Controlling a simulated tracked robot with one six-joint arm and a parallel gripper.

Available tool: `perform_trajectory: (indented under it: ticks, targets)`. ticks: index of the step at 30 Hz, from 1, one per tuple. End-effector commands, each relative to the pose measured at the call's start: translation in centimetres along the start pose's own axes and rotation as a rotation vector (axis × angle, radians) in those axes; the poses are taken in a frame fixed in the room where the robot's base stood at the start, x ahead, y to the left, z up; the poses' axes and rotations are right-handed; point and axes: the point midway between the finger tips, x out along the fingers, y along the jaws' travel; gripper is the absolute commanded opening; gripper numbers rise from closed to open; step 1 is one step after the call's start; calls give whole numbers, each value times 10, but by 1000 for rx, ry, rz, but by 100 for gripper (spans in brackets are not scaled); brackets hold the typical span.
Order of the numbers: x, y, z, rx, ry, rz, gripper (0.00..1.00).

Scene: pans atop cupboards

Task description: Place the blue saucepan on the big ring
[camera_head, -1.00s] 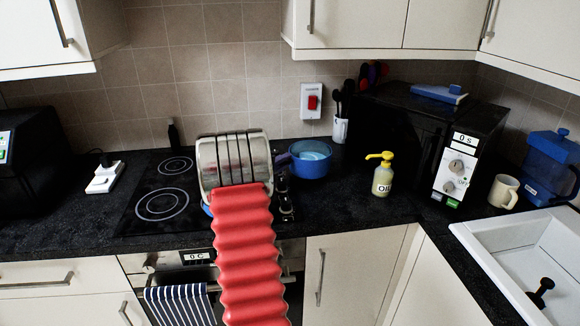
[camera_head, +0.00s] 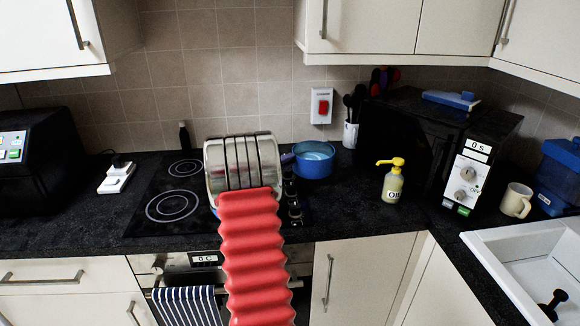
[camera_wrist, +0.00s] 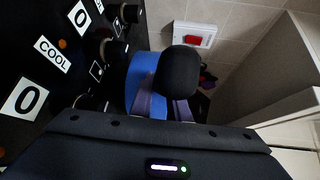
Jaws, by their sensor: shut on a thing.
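The blue saucepan (camera_head: 314,160) is at the back of the black worktop, just right of the hob in the head view. Its handle points left toward my wrist. My gripper's fingers are hidden behind my arm in the head view. In the wrist view, my gripper (camera_wrist: 167,106) has its purple fingers closed around the black, rounded handle end (camera_wrist: 180,72), with the blue pan side (camera_wrist: 143,78) behind. Whether the pan touches the worktop is unclear. The big ring (camera_head: 172,205) is bare at the hob's front left. A smaller ring (camera_head: 185,168) lies behind it.
Hob knobs (camera_head: 294,205) line the hob's right side, close to the pan. A utensil pot (camera_head: 350,135), an oil bottle (camera_head: 392,183) and a microwave (camera_head: 455,150) stand to the right. A small dark bottle (camera_head: 184,135) stands behind the hob. Wall cupboards overhang above.

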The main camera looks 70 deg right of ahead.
Motion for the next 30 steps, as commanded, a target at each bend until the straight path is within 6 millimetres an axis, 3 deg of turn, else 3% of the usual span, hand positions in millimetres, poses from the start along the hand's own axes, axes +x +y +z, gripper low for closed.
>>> perform_trajectory:
  ticks: [3,14,20,30]
  targets:
    - [-19,-9,25,-6,-58,-1,0]
    - [-108,-3,110,-31,-243,12,0]
    - [-170,2,153,-47,-359,20,0]
    - [-293,13,215,-75,-575,36,0]
